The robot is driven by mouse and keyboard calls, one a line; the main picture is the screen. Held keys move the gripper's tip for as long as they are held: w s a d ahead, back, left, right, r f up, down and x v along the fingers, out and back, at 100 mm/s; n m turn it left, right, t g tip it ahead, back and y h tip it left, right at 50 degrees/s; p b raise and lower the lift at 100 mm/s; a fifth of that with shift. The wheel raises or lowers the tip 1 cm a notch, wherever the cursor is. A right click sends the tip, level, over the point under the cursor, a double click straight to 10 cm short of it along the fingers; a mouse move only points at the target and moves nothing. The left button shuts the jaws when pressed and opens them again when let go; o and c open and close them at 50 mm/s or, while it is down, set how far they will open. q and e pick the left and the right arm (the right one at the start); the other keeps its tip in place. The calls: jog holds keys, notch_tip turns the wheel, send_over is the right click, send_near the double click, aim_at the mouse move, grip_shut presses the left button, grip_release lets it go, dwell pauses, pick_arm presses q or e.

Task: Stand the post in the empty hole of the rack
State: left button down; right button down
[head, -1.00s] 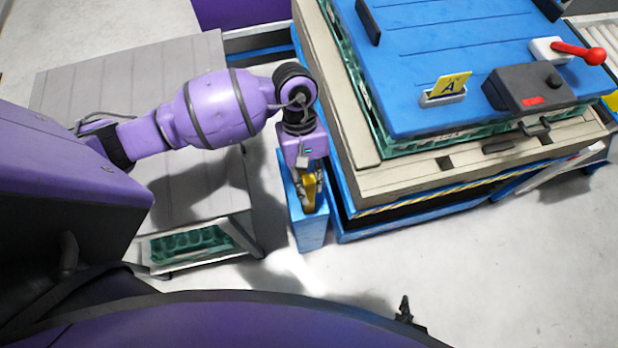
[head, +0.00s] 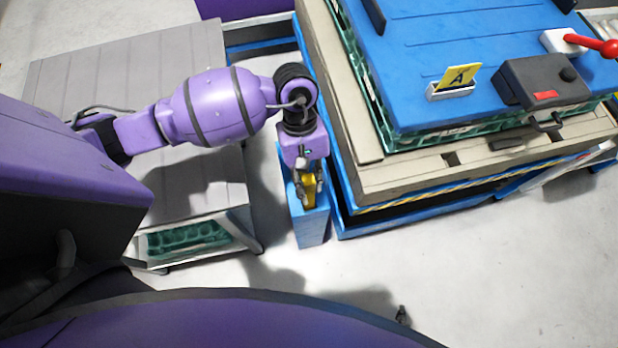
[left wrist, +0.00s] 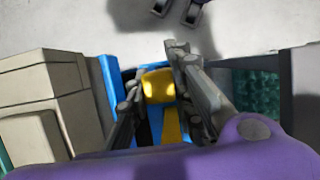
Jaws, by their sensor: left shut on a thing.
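The blue rack (head: 311,229) stands on the floor between the grey cart and the blue machine. My left gripper (head: 309,196) is over its top, shut on the yellow post (head: 309,186). In the left wrist view the yellow post (left wrist: 158,86) shows between the two fingers, with blue rack surface (left wrist: 122,132) around it. A second yellow patch shows below, past a dark band. The fingers hide the rack's holes, and I cannot tell whether the post's lower end is inside one. Only a small dark tip of my right gripper (head: 403,314) shows at the bottom.
The machine's beige frame (head: 400,183) stands close on the right of the rack. The grey cart (head: 200,187), with a green egg tray (head: 187,240) in its end, is on the left. The floor in front is clear.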

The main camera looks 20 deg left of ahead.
pick_arm(q)
jog(key=shift+f, duration=0.25)
jog(key=c, duration=1.5)
grip_release()
jog(key=shift+o, duration=0.2)
jog(key=shift+w+r, duration=0.1)
jog(key=shift+r, duration=0.15)
jog(key=v, duration=1.1)
jog(key=shift+r, duration=0.3)
jog(key=shift+a+f, duration=0.1)
